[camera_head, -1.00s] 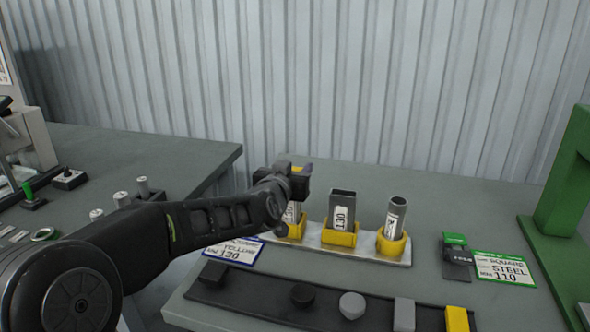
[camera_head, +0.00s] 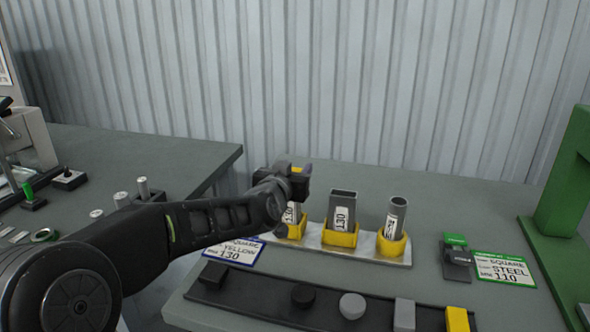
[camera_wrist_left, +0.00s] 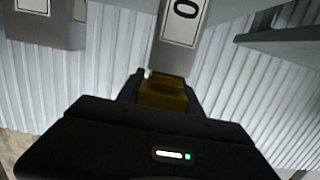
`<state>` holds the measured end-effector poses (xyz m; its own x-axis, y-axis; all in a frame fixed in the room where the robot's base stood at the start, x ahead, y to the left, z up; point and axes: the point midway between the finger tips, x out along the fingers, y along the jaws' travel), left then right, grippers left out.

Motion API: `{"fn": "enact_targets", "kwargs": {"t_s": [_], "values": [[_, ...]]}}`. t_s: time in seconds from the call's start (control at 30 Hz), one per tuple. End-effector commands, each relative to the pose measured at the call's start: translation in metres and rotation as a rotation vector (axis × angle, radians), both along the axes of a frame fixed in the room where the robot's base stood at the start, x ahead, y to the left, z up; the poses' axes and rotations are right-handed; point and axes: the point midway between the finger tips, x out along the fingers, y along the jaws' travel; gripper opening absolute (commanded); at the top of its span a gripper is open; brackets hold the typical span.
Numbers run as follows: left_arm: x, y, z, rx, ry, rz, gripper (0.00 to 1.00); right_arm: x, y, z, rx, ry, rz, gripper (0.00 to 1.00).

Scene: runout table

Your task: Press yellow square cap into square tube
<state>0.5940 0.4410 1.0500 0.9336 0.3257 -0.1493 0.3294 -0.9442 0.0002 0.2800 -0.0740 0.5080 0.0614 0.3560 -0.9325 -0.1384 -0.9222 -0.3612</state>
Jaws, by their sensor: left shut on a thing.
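My left gripper (camera_head: 297,172) is shut on a yellow square cap (camera_wrist_left: 163,95), directly above the left tube (camera_head: 292,212). In the left wrist view a grey square tube (camera_wrist_left: 180,45) with a white label comes down from the top, and its end meets the cap. I cannot tell whether the cap is inside the tube or only against it. In the head view the hand hides the tube's top, and a little yellow (camera_head: 297,169) shows between the fingers. The tube stands in a yellow holder (camera_head: 297,231). My right gripper is not in view.
A square tube (camera_head: 342,208) and a round tube (camera_head: 397,215) stand to the right in yellow holders. A dark strip (camera_head: 250,296) in front carries several caps, including a yellow block (camera_head: 457,319). A card (camera_head: 235,251) reads square, yellow, 130. A green frame (camera_head: 562,190) stands at the right.

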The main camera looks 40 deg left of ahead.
Motion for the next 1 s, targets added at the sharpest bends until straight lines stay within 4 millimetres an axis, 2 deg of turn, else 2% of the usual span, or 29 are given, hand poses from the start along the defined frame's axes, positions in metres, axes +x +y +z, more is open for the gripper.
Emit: {"fn": "enact_targets", "kwargs": {"t_s": [0.47,0.93,0.97,1.0], "values": [[0.0,0.0,-0.001,0.0,0.0,0.0,0.04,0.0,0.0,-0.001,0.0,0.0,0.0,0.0],[0.0,0.0,-0.013,0.0,0.001,0.0,0.04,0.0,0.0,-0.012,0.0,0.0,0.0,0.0],[0.0,0.0,-0.012,0.0,0.001,0.0,0.45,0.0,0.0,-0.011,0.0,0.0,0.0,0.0],[0.0,0.0,-0.012,-0.001,0.002,0.0,0.49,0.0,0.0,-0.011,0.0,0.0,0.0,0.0]]}}
